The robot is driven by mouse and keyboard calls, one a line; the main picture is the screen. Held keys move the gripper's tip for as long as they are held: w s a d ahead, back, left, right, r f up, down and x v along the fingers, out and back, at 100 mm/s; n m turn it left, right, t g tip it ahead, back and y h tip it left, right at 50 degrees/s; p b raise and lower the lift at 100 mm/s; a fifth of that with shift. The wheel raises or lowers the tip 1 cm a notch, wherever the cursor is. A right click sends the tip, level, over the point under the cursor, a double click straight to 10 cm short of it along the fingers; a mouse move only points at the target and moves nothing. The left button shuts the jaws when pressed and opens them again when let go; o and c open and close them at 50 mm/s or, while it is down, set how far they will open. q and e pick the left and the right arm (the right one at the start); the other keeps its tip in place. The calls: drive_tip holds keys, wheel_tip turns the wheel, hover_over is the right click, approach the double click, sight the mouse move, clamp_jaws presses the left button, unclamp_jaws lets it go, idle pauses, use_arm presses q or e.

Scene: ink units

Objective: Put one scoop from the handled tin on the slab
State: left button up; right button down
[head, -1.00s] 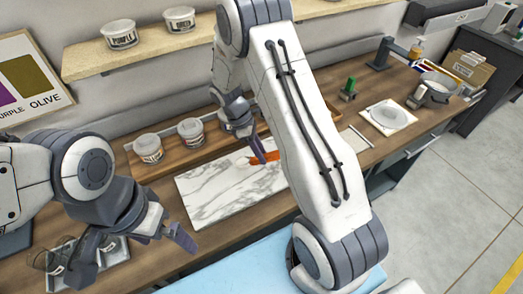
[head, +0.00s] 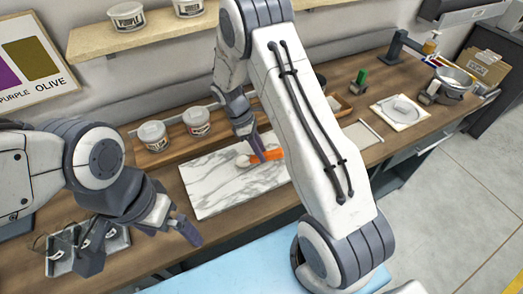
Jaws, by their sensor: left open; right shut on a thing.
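The white marble slab (head: 215,190) lies on the wooden bench in the middle. My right gripper (head: 257,150) is shut on an orange-handled tool (head: 267,156), held low over the slab's far right part. A small pale rounded piece (head: 243,161) shows at the tool's left end; I cannot tell whether it is the tool's head or a lump on the slab. Two lidded tins, a left tin (head: 153,135) and a right tin (head: 196,121), stand behind the slab; I cannot make out a handle on either. My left gripper (head: 143,243) is open and empty, left of the slab's front.
Wire glasses sit by a small tray (head: 115,240) near my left gripper. A white board with a grey disc (head: 400,111) and a metal bowl (head: 455,77) are at right. My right arm hides part of the bench.

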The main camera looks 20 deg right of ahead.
drive_tip(key=shift+f+b, duration=0.4)
drive_tip(key=shift+f, duration=0.4)
drive_tip(key=shift+f+p, duration=0.1)
drive_tip(key=shift+p, duration=0.5)
idle(2.1)
wheel_tip(320, 180, up, 5)
drive_tip(key=p, duration=0.4)
idle(0.5)
